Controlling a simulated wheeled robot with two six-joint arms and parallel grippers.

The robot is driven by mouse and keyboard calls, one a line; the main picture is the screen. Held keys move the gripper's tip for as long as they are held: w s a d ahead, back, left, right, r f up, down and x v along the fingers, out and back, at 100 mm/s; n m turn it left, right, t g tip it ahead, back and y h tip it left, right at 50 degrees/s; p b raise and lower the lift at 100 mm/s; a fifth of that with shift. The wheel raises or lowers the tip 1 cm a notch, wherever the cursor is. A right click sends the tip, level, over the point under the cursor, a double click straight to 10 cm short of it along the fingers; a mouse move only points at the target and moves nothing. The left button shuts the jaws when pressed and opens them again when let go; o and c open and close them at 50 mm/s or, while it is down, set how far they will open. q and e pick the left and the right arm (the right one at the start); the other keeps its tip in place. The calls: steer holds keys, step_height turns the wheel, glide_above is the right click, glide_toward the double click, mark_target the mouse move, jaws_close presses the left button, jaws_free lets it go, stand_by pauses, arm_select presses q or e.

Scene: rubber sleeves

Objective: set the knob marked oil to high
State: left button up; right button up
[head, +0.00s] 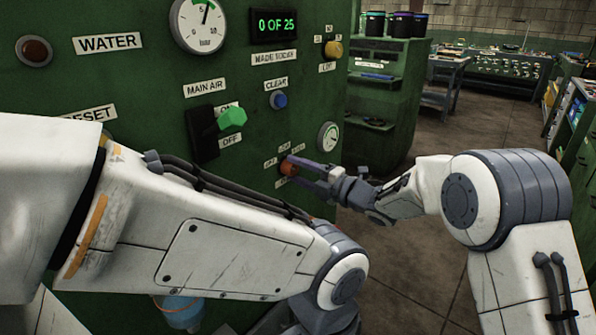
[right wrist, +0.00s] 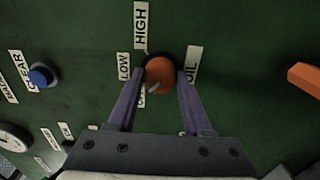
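The oil knob (right wrist: 160,75) is round and orange-red, on the green panel, with OIL on a tag to its right in the right wrist view. Tags HIGH (right wrist: 140,25) above and LOW (right wrist: 124,67) to the left surround it; a lower-left tag is partly hidden. A pale mark on the knob points down-left, toward that hidden tag. My right gripper (right wrist: 161,78) has its purple fingers on both sides of the knob, seemingly touching it. The knob also shows in the head view (head: 288,168), between the right gripper's fingertips (head: 290,169). My left gripper is out of view.
A green main air switch (head: 232,118), a blue clear button (head: 279,100), a yellow knob (head: 333,49) and a small gauge (head: 328,137) are on the same panel. My left arm crosses the panel's lower part. Open floor (head: 415,255) lies to the right.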

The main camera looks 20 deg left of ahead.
jaws_close()
steer(key=m+p, duration=0.2)
steer(key=m, duration=0.2)
steer(key=shift+m, duration=0.4)
steer(key=m+p, duration=0.2)
steer(key=m, duration=0.1)
steer(key=shift+m, duration=0.4)
steer(key=m+p, duration=0.4)
steer(key=m, duration=0.2)
steer(key=m+p, duration=0.2)
steer(key=m, duration=0.3)
steer(key=shift+p, duration=0.35)
steer(key=shift+f+m, duration=0.1)
steer(key=shift+m, duration=0.2)
